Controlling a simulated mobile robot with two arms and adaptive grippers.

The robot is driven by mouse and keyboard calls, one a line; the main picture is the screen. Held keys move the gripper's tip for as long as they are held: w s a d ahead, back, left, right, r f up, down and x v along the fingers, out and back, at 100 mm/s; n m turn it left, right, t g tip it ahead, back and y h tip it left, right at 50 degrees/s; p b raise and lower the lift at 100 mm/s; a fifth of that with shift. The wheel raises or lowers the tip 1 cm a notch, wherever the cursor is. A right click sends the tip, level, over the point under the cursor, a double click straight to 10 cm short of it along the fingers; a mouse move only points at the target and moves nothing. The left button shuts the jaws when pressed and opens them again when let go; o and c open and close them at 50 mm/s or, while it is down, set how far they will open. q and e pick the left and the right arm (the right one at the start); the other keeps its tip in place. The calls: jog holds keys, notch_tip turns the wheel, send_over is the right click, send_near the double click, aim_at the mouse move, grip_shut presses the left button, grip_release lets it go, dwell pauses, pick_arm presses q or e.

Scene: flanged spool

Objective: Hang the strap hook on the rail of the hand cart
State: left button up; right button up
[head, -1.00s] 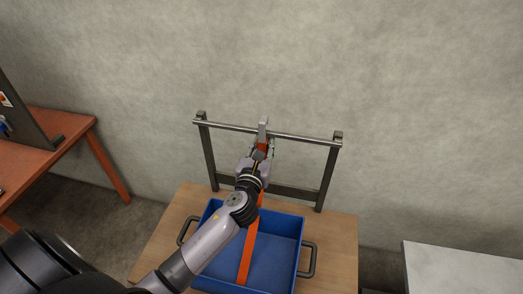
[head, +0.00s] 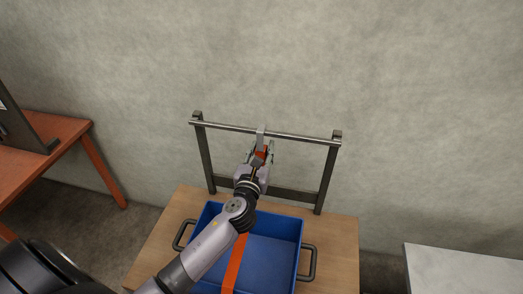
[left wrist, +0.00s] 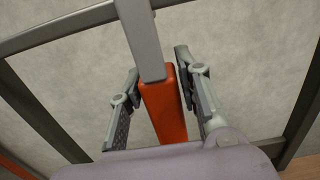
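The strap hook is a grey hook (head: 261,133) with an orange grip part (left wrist: 163,108). Its grey top is at the rail (head: 222,127) of the hand cart, crossing in front of the bar in the left wrist view. The arm partly hides the hook, so whether it bears on the rail is hard to tell. The orange strap (head: 234,262) runs down over the blue crate. My left gripper (head: 260,156) is just below the rail. Its fingers (left wrist: 160,95) stand apart on either side of the orange part, with a gap visible at the left finger. My right gripper is out of view.
The blue crate (head: 272,226) with dark side handles sits on the cart's wooden deck (head: 340,235). Dark posts (head: 326,178) carry the rail in front of a grey wall. An orange table (head: 60,140) stands left and a white surface (head: 460,270) right.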

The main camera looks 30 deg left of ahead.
pick_arm(q)
jog(key=o, duration=0.3)
jog(key=shift+o, duration=0.2)
jog(key=shift+s+f, duration=0.1)
jog(key=shift+s, duration=0.1)
jog(key=v, duration=1.1)
jog(key=shift+s, duration=0.3)
jog(key=shift+d, duration=0.1)
